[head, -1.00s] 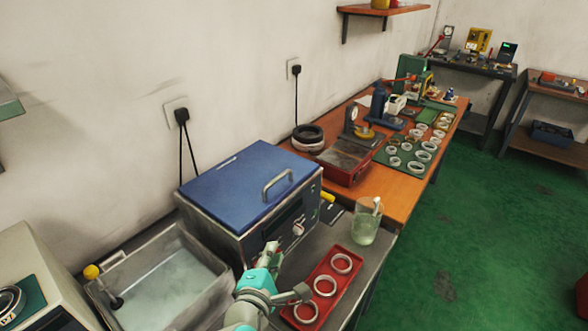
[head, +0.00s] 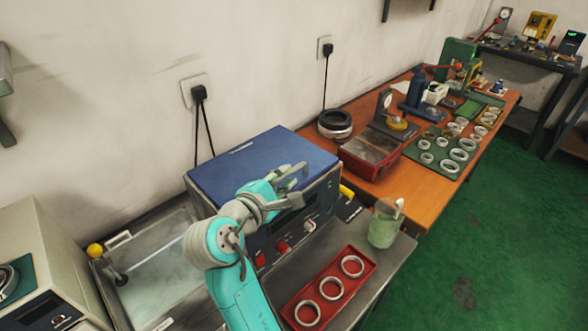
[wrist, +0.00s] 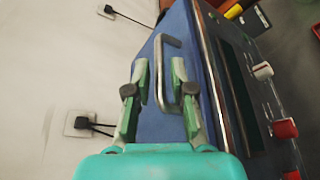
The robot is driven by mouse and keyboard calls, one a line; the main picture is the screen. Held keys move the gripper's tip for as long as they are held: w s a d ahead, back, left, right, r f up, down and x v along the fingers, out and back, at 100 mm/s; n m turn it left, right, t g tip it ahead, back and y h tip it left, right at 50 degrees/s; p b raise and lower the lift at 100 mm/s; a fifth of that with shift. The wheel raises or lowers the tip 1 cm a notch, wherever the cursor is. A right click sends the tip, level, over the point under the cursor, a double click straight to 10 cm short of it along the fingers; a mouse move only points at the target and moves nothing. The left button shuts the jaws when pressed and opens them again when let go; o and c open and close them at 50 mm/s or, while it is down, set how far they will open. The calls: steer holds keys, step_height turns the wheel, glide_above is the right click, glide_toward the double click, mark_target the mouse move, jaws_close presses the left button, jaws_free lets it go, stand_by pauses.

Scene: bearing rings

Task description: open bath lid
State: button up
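The blue bath lid (head: 250,160) lies shut on the steel bath housing (head: 330,200). It also shows in the wrist view (wrist: 180,22). Its grey bar handle (wrist: 161,72) appears between the two fingers of my gripper (wrist: 158,80), nearer the right finger. The fingers are spread apart, with gaps beside the handle. In the head view my gripper (head: 288,177) is at the handle's place over the lid's front part and hides most of the handle. I cannot tell how deep the handle sits between the fingers.
A red tray (head: 352,291) with three rings and a glass beaker (head: 383,228) stand in front. An open steel basin (head: 165,270) is at left. The wall with a plug (head: 198,92) is behind.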

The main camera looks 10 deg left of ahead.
mark_target(290, 173)
steer(key=shift+x, duration=2.25)
jaws_close()
